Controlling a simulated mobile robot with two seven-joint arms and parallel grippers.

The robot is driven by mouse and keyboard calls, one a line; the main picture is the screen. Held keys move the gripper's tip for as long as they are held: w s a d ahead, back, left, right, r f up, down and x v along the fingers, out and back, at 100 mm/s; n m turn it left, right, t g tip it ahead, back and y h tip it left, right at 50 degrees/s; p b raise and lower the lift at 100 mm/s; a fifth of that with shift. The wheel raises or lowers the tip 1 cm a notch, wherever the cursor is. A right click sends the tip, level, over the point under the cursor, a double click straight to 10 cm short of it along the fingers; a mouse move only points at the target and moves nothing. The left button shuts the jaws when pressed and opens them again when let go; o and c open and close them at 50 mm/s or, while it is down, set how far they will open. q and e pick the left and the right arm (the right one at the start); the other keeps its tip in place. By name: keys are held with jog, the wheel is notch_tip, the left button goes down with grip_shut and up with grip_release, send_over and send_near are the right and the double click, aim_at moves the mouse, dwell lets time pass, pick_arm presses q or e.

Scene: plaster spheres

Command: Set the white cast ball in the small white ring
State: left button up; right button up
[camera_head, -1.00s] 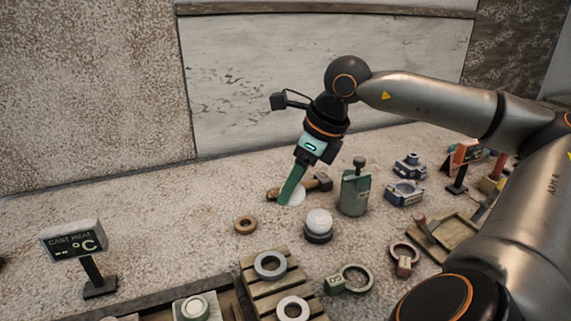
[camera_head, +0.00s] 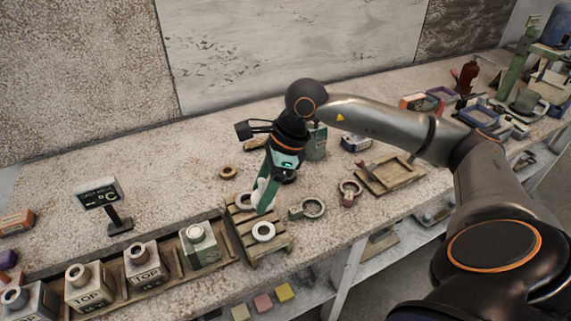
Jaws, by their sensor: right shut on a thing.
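My right gripper (camera_head: 264,205) points down over the wooden pallet (camera_head: 265,248), its green fingers shut on the white cast ball (camera_head: 261,187). Only part of the ball shows beside the fingers. Two pale rings lie on the pallet: one white ring (camera_head: 263,232) in front of the fingertips and another ring (camera_head: 243,202) to their left. I cannot tell for sure which is the small one. The gap between the held ball and the pallet is unclear. My left gripper is not in view.
A trough with several blocks marked TOP (camera_head: 144,263) runs left of the pallet. A sign (camera_head: 101,198) stands behind it. A brown ring (camera_head: 228,173), a grey-green ring clamp (camera_head: 312,208), a reddish one (camera_head: 350,192) and a wooden tray (camera_head: 390,175) lie around.

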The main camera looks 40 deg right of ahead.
jog(key=shift+s+a, duration=0.3)
jog(key=shift+a, duration=0.15)
jog(key=shift+w, duration=0.1)
notch_tip(320, 180, down, 6)
jog(key=b, duration=0.5)
jog(key=shift+r, duration=0.2)
jog(key=shift+b, duration=0.55)
dwell(0.7)
jog(key=shift+f+b, duration=0.9)
jog(key=shift+b, duration=0.05)
dwell(0.5)
jog(key=o, duration=1.5)
